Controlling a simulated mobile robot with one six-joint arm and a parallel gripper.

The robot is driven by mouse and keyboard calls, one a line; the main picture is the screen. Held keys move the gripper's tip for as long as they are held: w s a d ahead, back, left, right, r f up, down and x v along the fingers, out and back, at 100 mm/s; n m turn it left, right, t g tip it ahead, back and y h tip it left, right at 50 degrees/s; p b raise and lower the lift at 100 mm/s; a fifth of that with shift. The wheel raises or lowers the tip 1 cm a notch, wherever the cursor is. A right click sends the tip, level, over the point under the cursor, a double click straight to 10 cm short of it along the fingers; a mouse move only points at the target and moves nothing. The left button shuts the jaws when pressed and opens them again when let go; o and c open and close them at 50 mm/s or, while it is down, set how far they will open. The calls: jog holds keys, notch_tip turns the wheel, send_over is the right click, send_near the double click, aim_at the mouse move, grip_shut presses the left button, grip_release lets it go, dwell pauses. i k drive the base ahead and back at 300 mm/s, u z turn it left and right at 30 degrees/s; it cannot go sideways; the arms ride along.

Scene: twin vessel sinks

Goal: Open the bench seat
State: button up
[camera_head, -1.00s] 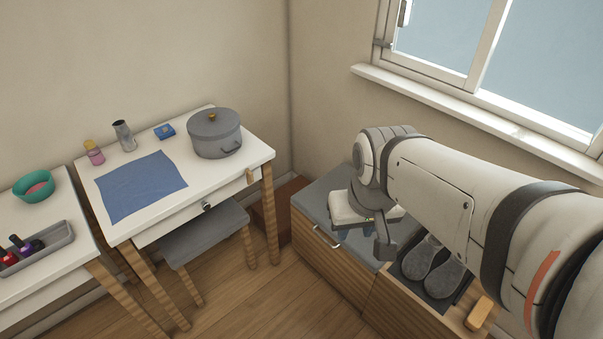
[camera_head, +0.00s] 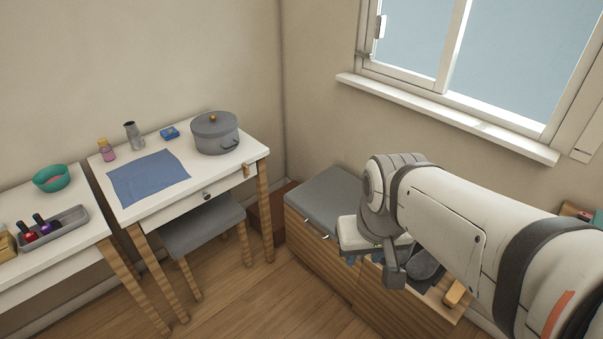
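The wooden bench (camera_head: 312,262) stands in the corner below the window. Its grey cushioned seat (camera_head: 326,193) lies flat and looks closed at the left part. Small light metal handle pieces (camera_head: 299,218) show near the seat's front edge. To the right, the bench has an open part with grey slippers (camera_head: 427,263), partly hidden by my arm. My gripper (camera_head: 372,262) points down over the front right of the seat, beside the slippers. Its fingertips are mostly hidden behind the wrist, so I cannot tell their opening or any contact.
A white table (camera_head: 215,178) with a grey pot (camera_head: 215,136), blue cloth (camera_head: 148,178) and small bottles stands at left, a grey stool (camera_head: 203,226) under it. A brown box (camera_head: 267,222) sits between table and bench. Wooden floor in front is clear.

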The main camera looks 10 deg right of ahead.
aim_at(334, 193)
jog(key=z, duration=0.05)
jog(key=i, duration=0.9)
jog(key=u, duration=0.05)
